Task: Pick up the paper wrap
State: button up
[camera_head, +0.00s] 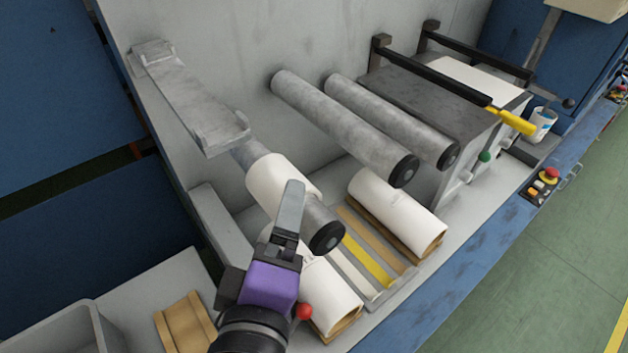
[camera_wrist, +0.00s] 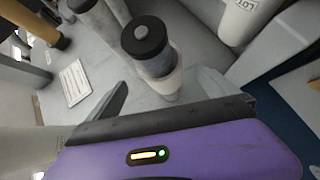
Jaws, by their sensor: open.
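A white paper wrap (camera_head: 275,182) sits around a grey spindle with a black end cap (camera_head: 327,237). In the wrist view, the spindle's cap (camera_wrist: 144,37) and a pale band (camera_wrist: 160,82) show ahead of my fingers. Two more white paper rolls lie below: one on a wooden cradle (camera_head: 395,212) to the right, one (camera_head: 325,295) partly behind my gripper. I cannot tell which of these is meant. My gripper (camera_head: 290,200) is open and empty, in front of the spindle in the head view. It also shows in the wrist view (camera_wrist: 165,95), fingers apart.
Two bare grey rollers (camera_head: 345,125) stick out to the right of the spindle. A grey arm (camera_head: 190,95) is above left. A yellow-handled bar (camera_head: 510,121), a cup (camera_head: 541,125) and a red button (camera_head: 550,174) are at right. A grey bin (camera_head: 65,330) is bottom left.

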jog(key=shift+f+p+x, duration=0.1)
jog(key=shift+p+x, duration=0.45)
jog(key=shift+x, duration=1.4)
jog(key=shift+f+p+x, duration=0.15)
jog(key=shift+p+x, duration=0.35)
jog(key=shift+x, duration=1.5)
jog(key=shift+s+d, duration=0.1)
jog(key=shift+d, duration=0.05)
jog(key=c, duration=1.5)
jog(key=shift+r+p, duration=0.35)
jog(key=shift+p, duration=0.25)
